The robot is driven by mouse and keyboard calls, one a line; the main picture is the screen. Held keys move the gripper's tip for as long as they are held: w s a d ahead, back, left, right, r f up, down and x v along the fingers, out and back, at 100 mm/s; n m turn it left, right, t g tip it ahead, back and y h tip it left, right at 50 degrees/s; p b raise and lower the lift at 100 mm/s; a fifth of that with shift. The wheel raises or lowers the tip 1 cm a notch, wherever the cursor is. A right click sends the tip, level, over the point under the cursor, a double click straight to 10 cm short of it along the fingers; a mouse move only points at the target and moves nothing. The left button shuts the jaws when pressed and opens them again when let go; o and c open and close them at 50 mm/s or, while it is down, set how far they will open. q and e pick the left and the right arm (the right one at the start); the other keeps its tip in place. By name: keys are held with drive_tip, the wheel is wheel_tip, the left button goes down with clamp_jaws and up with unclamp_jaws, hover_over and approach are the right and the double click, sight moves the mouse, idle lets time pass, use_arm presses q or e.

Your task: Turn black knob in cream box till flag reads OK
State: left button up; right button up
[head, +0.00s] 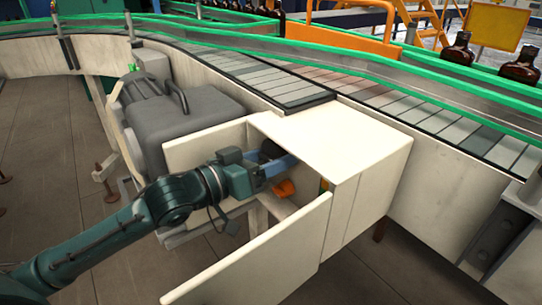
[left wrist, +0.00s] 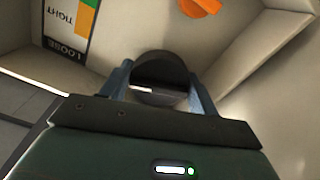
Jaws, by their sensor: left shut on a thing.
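The cream box (head: 345,140) stands open under the conveyor edge, its door swung out toward me. My left gripper (head: 284,166) reaches inside it. In the left wrist view, the blue fingers of this gripper (left wrist: 158,85) are on both sides of the round black knob (left wrist: 157,68), shut on it. A dark part of the knob (head: 268,150) shows in the head view. A label with the words TIGHT and LOOSE (left wrist: 70,25) appears upside down, with green and orange bands. No flag reading OK can be made out. My right gripper is not in view.
An orange part (head: 284,188) sits inside the box near the gripper; it also shows in the left wrist view (left wrist: 199,6). The open door panel (head: 262,258) stands close to my left arm. A grey motor (head: 180,115) is left of the box. Amber bottles (head: 458,50) stand beyond the conveyor.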

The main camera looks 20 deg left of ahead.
use_arm(q)
drive_tip(key=shift+r+m+p, duration=0.15)
drive_tip(key=shift+m+p, duration=0.55)
drive_tip(key=shift+m, duration=0.1)
drive_tip(key=shift+m+p, duration=0.35)
drive_tip(key=shift+m, duration=0.05)
drive_tip(key=shift+m+p, duration=0.3)
drive_tip(key=shift+m, duration=0.1)
drive_tip(key=shift+m+p, duration=0.35)
drive_tip(key=shift+m, duration=0.15)
drive_tip(key=shift+m+p, duration=0.55)
drive_tip(key=shift+m, duration=0.35)
drive_tip(key=m+p, duration=0.2)
drive_tip(key=m, duration=0.2)
drive_tip(key=shift+a, duration=0.1)
drive_tip(key=shift+m+p, duration=0.5)
drive_tip(key=shift+m, duration=1.2)
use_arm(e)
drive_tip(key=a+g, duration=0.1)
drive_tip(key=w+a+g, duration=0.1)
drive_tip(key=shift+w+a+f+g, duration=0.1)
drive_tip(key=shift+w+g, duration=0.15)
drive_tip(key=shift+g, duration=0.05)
